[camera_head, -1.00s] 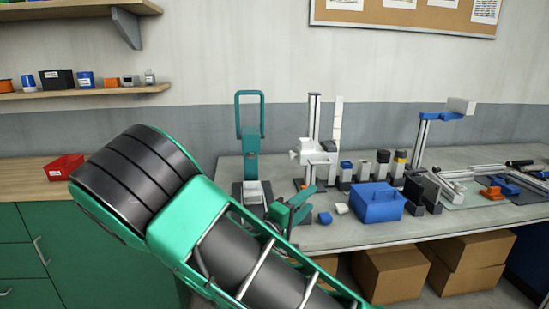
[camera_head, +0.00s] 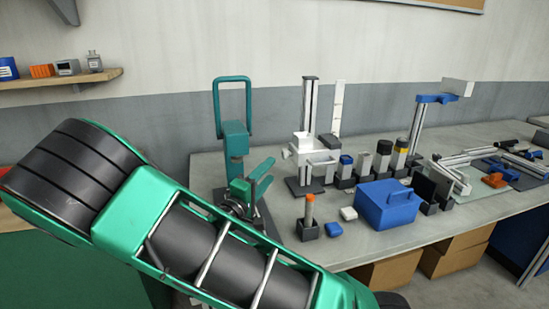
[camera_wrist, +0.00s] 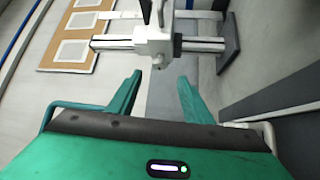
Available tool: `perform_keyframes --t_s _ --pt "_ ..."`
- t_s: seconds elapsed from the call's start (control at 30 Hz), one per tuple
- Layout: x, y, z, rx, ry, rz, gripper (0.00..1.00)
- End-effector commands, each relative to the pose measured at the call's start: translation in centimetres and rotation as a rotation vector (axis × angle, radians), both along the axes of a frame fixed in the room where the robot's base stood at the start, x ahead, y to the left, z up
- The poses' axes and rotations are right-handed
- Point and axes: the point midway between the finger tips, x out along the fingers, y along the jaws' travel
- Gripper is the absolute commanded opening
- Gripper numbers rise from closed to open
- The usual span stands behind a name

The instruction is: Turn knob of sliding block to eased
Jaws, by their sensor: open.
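The sliding block (camera_head: 304,144) is a pale block on an upright metal rail (camera_head: 309,100) on the bench. In the wrist view the block (camera_wrist: 153,42) sits midway along the rail, which lies sideways there. A small part sticks out of the block toward me; I cannot tell for sure whether it is the knob, or its setting. My gripper (camera_head: 268,169) has teal fingers, apart and empty, left of and below the block in the head view. In the wrist view my gripper (camera_wrist: 160,78) faces the block with a gap between.
An orange-topped post (camera_head: 309,209), a blue box (camera_head: 386,204) and several dark-based bottles stand in front and right. A white upright strip (camera_head: 338,106) is behind the rail.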

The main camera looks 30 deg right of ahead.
Motion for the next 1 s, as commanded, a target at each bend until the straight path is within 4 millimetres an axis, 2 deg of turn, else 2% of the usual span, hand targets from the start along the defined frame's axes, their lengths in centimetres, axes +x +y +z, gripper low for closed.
perform_keyframes --t_s 0.5,0.7,0.97,1.0 --pt "3.9 -6.6 1.2 0.0 -0.002 0.005 0.46" --pt "4.5 -7.7 1.3 0.0 -0.001 0.007 0.46" --pt "4.6 -7.8 1.4 0.0 -0.001 0.007 0.46" --pt "4.6 -7.8 1.4 0.0 -0.001 0.007 0.43"
